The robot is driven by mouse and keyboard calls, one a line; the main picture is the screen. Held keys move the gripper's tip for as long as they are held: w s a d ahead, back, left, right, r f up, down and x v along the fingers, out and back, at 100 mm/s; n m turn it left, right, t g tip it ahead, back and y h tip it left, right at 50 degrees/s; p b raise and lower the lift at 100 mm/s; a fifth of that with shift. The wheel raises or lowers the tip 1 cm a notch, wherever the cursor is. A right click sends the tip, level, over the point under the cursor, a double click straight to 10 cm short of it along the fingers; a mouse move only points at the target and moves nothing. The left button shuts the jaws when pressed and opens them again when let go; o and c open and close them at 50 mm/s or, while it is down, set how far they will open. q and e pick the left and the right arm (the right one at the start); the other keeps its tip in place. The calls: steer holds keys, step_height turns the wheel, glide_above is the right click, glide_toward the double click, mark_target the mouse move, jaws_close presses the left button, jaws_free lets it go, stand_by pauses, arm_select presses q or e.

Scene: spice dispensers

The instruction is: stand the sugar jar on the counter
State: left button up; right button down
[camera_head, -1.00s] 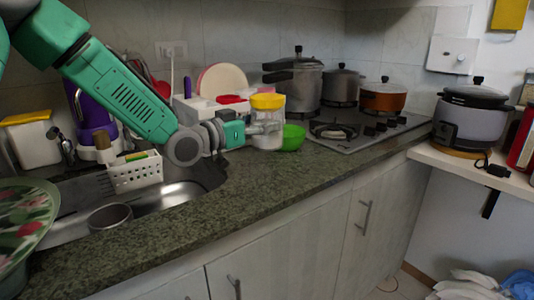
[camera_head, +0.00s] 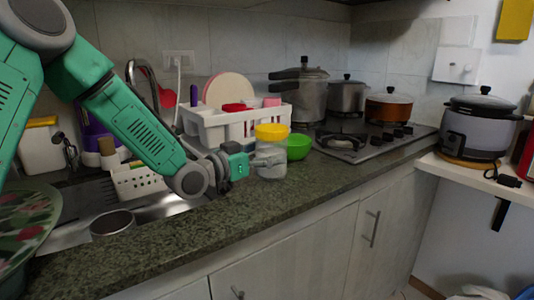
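The sugar jar (camera_head: 272,170) is clear with pale contents and a yellow lid. It is upright over the counter (camera_head: 240,212), right of the sink and in front of the green bowl. My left gripper (camera_head: 268,159) reaches it from the left, its fingers at the jar's side below the lid, and looks shut on it. The far finger is hard to make out. The jar's base appears at or just above the counter top; I cannot tell whether it touches. My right gripper is not in view.
A green bowl (camera_head: 298,147) stands just behind the jar, and a white dish rack (camera_head: 212,130) behind my gripper. The sink (camera_head: 165,207) with a metal cup (camera_head: 112,222) lies left. A gas stove (camera_head: 368,146) is at right. The counter in front is clear.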

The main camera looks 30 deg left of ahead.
arm_select(q)
steer(key=shift+a, duration=0.25)
steer(key=shift+r, duration=0.25)
steer(key=p+v, duration=0.2)
steer(key=v, duration=1)
steer(key=shift+d, duration=0.2)
